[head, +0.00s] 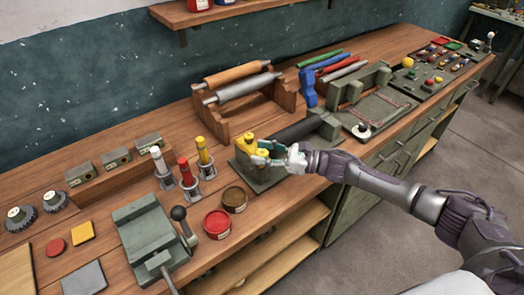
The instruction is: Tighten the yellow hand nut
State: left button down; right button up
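The yellow hand nut (247,144) sits at the left end of a green-grey fixture with a dark cylinder (296,130), near the middle of the bench in the head view. My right gripper (266,153) comes in from the right and is at the nut's right side. Its fingers overlap the nut in the picture and hide part of it. I cannot tell whether they press on it. My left gripper is not in view.
A red can (217,224) and a brown can (234,200) stand in front of the fixture, near the bench edge. Red, yellow and white-topped handles stand to the left. A rack with rollers (240,84) is behind. A green vise (150,240) is front left.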

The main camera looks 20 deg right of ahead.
jog(key=c, duration=0.8)
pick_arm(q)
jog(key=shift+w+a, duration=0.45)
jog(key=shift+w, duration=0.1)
pick_arm(e)
jog(key=shift+t, duration=0.3)
grip_shut()
